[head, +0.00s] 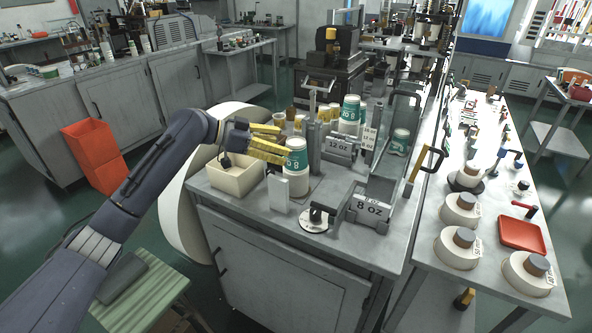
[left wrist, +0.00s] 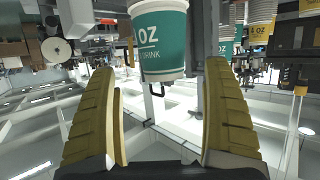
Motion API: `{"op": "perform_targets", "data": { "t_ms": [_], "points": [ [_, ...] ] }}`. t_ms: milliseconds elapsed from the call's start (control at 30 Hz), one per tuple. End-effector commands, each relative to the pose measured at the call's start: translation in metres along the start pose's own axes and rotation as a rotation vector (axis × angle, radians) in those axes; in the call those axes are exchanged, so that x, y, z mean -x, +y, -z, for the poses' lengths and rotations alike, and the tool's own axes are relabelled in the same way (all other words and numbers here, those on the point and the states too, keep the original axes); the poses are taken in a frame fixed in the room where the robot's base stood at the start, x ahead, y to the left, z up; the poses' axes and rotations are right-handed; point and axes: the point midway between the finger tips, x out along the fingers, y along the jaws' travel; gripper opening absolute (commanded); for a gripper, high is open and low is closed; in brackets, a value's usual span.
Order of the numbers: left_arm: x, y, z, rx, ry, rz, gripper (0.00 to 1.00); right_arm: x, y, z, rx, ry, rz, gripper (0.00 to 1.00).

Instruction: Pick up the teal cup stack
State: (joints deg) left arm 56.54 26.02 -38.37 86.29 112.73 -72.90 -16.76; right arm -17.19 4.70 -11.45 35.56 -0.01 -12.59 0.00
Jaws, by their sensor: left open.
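A teal and white cup stack (head: 296,158) stands on the grey workbench (head: 338,208), beside a white block. My left gripper (head: 284,144) is open, with its yellow fingers just left of the stack's upper part. In the left wrist view, the teal cup stack (left wrist: 158,42) is at the top centre, beyond the open fingertips (left wrist: 160,72) and between their lines. I see no finger closed on it; whether either finger touches it I cannot tell. My right gripper is not in view.
A cream bin (head: 236,180) sits under my left gripper. Labelled 12 oz (head: 339,147) and 8 oz (head: 371,208) holders stand right of the stack. Other teal cups stand behind (head: 349,113) and at right (head: 399,142). A round scale-like disc (head: 314,221) lies in front.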

Motion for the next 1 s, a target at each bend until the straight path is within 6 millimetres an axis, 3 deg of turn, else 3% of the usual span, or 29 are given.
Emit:
{"op": "perform_targets", "data": {
  "t_ms": [500, 867, 1000],
  "points": [
    [-0.048, -0.004, 0.001, 0.001, -0.001, 0.000, 0.83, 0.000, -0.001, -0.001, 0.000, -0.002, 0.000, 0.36],
    [-0.052, -0.005, 0.001, 0.000, -0.001, 0.001, 0.84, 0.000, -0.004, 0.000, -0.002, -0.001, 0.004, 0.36],
    [-0.052, -0.005, 0.001, 0.001, -0.001, 0.001, 0.68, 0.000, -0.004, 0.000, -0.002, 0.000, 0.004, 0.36]
  ]
}}
